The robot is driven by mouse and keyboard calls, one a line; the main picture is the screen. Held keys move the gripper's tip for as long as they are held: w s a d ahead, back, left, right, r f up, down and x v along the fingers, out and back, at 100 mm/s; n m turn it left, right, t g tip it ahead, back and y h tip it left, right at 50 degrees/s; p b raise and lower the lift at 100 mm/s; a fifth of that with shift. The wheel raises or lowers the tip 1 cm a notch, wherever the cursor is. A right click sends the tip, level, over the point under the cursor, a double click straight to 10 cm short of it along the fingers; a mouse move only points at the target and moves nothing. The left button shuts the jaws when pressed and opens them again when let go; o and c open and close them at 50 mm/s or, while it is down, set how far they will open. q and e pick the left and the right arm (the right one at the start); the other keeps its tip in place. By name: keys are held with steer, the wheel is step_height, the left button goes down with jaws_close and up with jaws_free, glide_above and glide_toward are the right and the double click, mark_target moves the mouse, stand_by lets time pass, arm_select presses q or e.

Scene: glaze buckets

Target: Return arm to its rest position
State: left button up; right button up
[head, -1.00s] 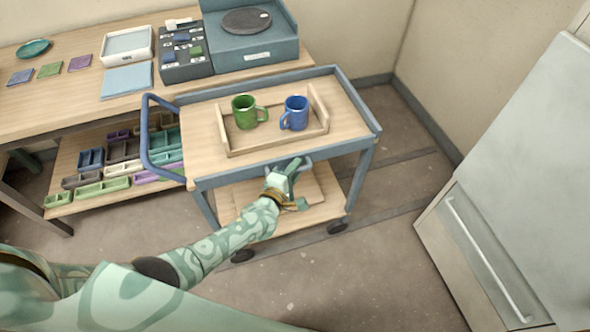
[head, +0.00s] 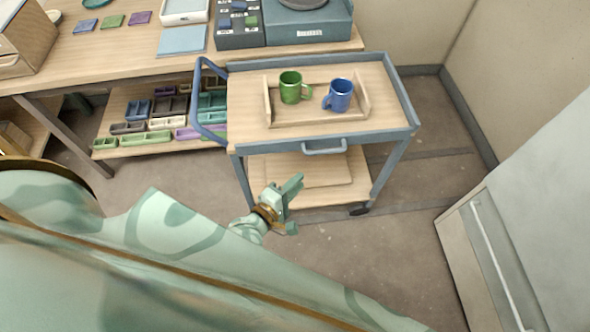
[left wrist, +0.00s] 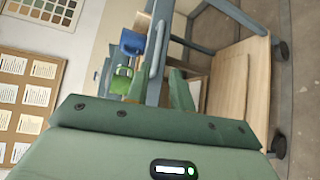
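My left gripper (head: 295,207) is in front of the blue-grey cart (head: 236,150), over the floor in the head view. Its two green fingers are apart with nothing between them. In the left wrist view, the fingers point toward the cart, with a gap between them. My left arm reaches in from the lower left, and its upper part fills much of the lower picture. My right gripper is not in view.
A wooden tray (head: 318,119) on the cart's top holds a green mug (head: 290,88) and a blue mug (head: 339,96). The cart's front handle (head: 325,148) is near the gripper. A pale cabinet (head: 540,200) stands right. The floor between is clear.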

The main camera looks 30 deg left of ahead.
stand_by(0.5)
arm_select(q)
steer(key=s+a+f+m+g+y, duration=0.1)
steer(key=s+a+f+m+g, duration=0.1)
steer(key=s+f+m+g, duration=0.4)
steer(key=s+a+f+m+g, duration=0.2)
steer(key=s+f+m, duration=0.4)
steer(key=f+m, duration=0.5)
steer(key=s+a+f+m+g+y, duration=0.1)
steer(key=s+f+m+g, duration=0.1)
steer(key=s, duration=1)
steer(key=s+a+f+m+g+y, duration=0.1)
steer(key=s+f+g, duration=0.4)
steer(key=s, duration=0.7)
steer(key=shift+s+a+f+m, duration=0.3)
steer(key=shift+a+f+m, duration=0.4)
steer(key=shift+f, duration=0.3)
